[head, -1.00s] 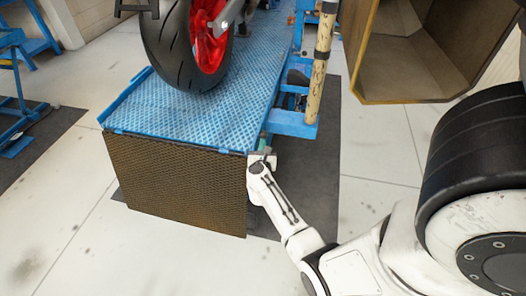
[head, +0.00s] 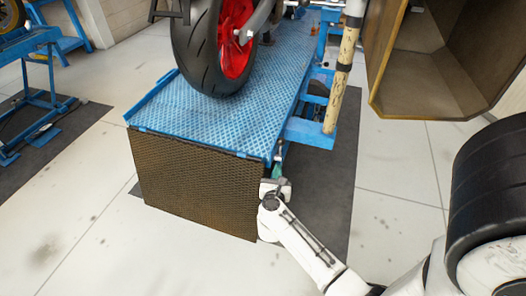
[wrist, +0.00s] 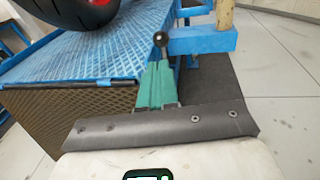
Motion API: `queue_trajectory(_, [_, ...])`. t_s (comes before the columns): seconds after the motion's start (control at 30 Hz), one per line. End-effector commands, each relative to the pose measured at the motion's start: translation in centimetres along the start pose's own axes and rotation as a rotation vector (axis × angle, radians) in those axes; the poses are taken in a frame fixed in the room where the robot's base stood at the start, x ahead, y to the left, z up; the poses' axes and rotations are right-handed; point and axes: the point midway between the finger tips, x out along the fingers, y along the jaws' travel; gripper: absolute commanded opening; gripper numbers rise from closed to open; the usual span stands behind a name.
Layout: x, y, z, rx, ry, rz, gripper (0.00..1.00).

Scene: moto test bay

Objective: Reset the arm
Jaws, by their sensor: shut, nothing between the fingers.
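My gripper (head: 277,172) is at the right front corner of the blue motorcycle lift, beside the top edge of its mesh ramp flap. In the wrist view its green fingers (wrist: 155,84) are together with nothing held between them. A black ball knob (wrist: 161,39) shows just beyond the fingertips; whether they touch it I cannot tell. My white arm reaches in from the lower right of the head view.
The blue lift platform (head: 235,115) carries a motorcycle wheel with a red rim (head: 236,40). The brown mesh flap (head: 195,185) hangs at its front. An open brown box (head: 430,85) is at upper right. A blue stand (head: 38,95) is at left. Floor at the front is clear.

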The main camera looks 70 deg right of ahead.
Motion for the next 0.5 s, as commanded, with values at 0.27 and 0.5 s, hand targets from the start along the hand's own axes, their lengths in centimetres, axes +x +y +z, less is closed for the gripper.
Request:
queue_trajectory(0.27, [-0.2, 0.1, 0.1, -0.004, -0.002, 0.005, 0.0])
queue_trajectory(0.5, [-2.0, 6.1, 3.5, -0.265, -0.145, 0.297, 0.0])
